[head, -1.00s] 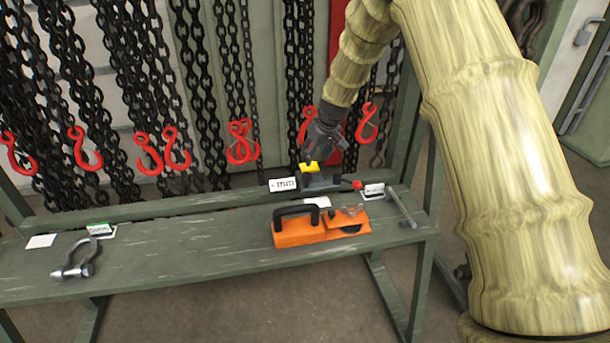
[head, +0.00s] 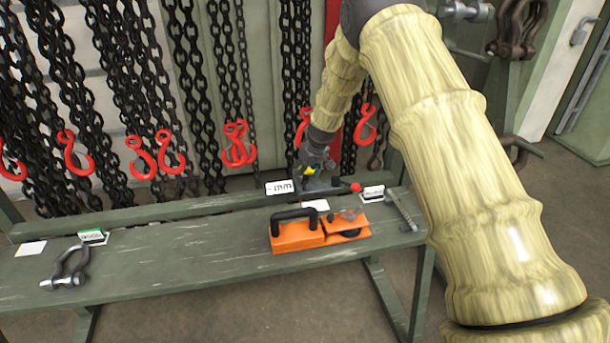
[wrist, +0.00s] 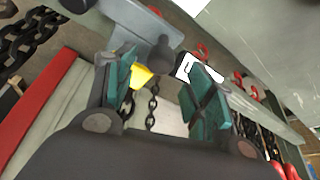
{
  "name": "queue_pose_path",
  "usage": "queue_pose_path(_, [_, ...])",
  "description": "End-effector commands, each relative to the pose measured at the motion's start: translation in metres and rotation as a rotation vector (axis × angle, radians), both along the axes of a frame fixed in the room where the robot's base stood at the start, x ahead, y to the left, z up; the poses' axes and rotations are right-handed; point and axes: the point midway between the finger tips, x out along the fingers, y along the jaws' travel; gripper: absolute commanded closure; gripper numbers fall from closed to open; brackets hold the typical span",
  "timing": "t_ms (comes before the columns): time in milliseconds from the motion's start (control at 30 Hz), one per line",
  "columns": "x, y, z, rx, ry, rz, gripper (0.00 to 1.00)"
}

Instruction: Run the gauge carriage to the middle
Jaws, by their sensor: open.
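The gauge (head: 328,186) stands at the back of the green bench, a dark grey device with a sign marked "mm" (head: 279,187) at its left. A small yellow part (head: 308,170), perhaps on its carriage, shows beside my gripper (head: 311,168). In the wrist view the yellow part (wrist: 141,76) lies near the left finger, with a dark rounded knob (wrist: 161,53) beyond, roughly between the fingertips. My gripper (wrist: 160,74) is open, its teal pads apart. I cannot tell whether a pad touches the yellow part. My gripper hides much of the gauge in the head view.
A red ball-ended lever (head: 356,187) sticks out at the gauge's right. An orange tool with a black handle (head: 300,236) sits in front. A shackle (head: 67,268) lies at the left, a metal bar (head: 402,212) at the right. Chains with red hooks (head: 236,145) hang behind.

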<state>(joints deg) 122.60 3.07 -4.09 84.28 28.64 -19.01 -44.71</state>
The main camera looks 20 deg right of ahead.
Motion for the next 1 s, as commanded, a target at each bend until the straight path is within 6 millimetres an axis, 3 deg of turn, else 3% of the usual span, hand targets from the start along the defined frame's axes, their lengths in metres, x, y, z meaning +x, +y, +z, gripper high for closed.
queue_pose_path(300, [0.011,0.003,-0.026,0.0,0.001,0.0,0.46])
queue_pose_path(733, [0.012,0.003,-0.032,0.0,0.0,0.0,0.46])
queue_pose_path(1000, [0.012,0.003,-0.032,0.0,0.0,0.0,0.95])
